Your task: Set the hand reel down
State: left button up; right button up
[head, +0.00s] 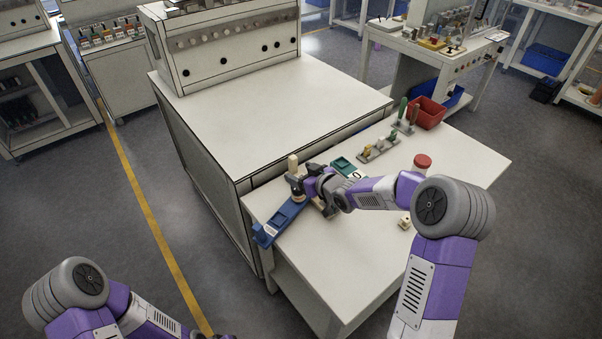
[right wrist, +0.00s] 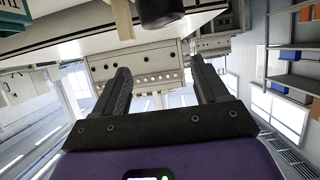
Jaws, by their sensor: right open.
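My right gripper (head: 300,184) is low over the left edge of the white table (head: 365,260). In the right wrist view its two fingers (right wrist: 162,85) are spread with nothing between them. An upright pale handle-like piece (head: 293,162) shows just behind the gripper; it also shows at the top of the right wrist view (right wrist: 122,20), beside a dark grey cylinder (right wrist: 160,12). These may be parts of the hand reel; its full shape is hidden. A long blue tray (head: 279,224) lies under and left of the gripper.
A teal tray (head: 343,164) with a white label lies behind my right wrist. A rack (head: 378,150), a red bin (head: 427,112), a red-topped jar (head: 422,162) and a small pale block (head: 405,222) stand on the table. The table's front is clear. A large cabinet (head: 265,115) adjoins it.

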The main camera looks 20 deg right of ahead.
jog(key=p+v, duration=0.2)
jog(key=v, duration=0.9)
jog(key=shift+s, duration=0.2)
jog(key=shift+d, duration=0.15)
